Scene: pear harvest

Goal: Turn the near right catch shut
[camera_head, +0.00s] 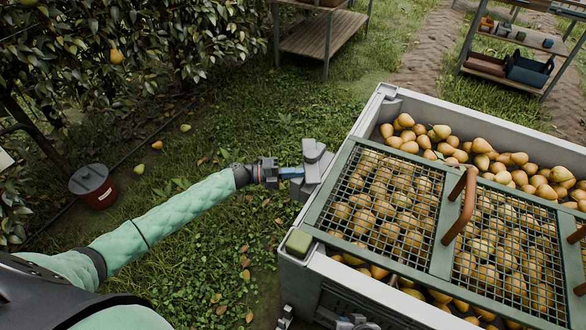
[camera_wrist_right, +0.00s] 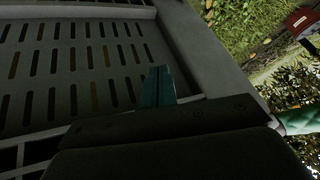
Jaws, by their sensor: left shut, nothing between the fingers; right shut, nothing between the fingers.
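The grey crate (camera_head: 380,290) of pears fills the right of the head view, with a green-framed mesh lid (camera_head: 330,185) over part of its top. My left gripper (camera_head: 296,172) is shut and empty, its blue fingertips at a grey block-like fitting (camera_head: 314,160) on the crate's left side; contact is unclear. A green block (camera_head: 299,242) sits on the near left corner. My right gripper (camera_wrist_right: 160,88) is shut and empty, its teal fingers before the crate's slotted wall. Grey parts (camera_head: 352,323) are cut off at the head view's bottom edge. I cannot identify the near right catch.
A brown handle (camera_head: 461,205) rises from the lid. A red bucket (camera_head: 94,187) stands on the grass by the trees at left. A wooden table (camera_head: 322,35) and a shelf rack (camera_head: 515,55) stand behind. Grass left of the crate is open.

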